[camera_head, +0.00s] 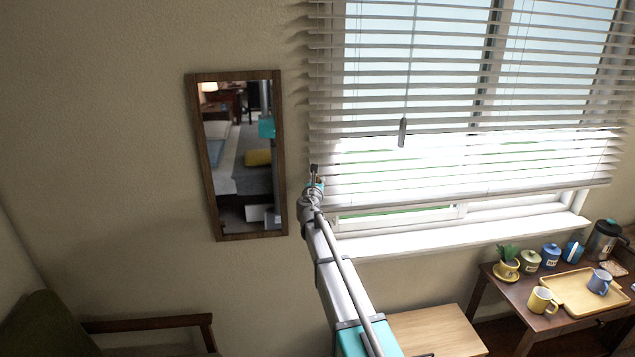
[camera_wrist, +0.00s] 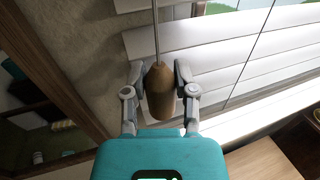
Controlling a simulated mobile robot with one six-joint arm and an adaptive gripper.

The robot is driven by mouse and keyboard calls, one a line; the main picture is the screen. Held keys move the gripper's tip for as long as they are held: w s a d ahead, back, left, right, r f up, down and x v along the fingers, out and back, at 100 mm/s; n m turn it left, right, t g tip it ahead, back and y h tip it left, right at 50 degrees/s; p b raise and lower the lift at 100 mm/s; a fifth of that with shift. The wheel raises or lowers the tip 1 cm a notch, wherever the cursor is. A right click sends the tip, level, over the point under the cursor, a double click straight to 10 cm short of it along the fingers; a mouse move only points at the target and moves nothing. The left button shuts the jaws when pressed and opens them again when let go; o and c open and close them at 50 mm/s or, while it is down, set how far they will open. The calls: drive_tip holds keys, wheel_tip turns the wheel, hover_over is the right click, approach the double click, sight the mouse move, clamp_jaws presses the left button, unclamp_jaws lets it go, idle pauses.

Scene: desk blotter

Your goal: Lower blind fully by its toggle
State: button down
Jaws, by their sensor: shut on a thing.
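The white slatted blind (camera_head: 400,165) hangs over the window in the head view, its bottom edge a little above the sill. My gripper (camera_head: 315,182) is at the blind's lower left edge. In the wrist view my gripper (camera_wrist: 160,78) is shut on a brown wooden toggle (camera_wrist: 160,95), one finger on each side. A thin cord runs up from the toggle's narrow top. In the head view this toggle (camera_head: 314,168) is small and partly hidden by my gripper. A second, grey toggle (camera_head: 403,133) hangs free on a cord in front of the slats.
A framed mirror (camera_head: 202,150) hangs on the wall just left of my gripper. The white sill (camera_head: 450,238) lies below the blind. A small wooden table (camera_head: 435,330) stands below; a dark desk (camera_head: 515,292) with a tray, mugs and jars is at right.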

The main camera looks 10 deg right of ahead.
wheel_tip(320, 180, up, 20)
drive_tip(key=p, duration=1.8)
drive_tip(key=shift+f+p, duration=0.1)
drive_tip(key=shift+p, duration=0.3)
drive_tip(key=shift+w, duration=0.1)
drive_tip(key=shift+c, duration=2)
unclamp_jaws()
drive_tip(key=v, duration=1.2)
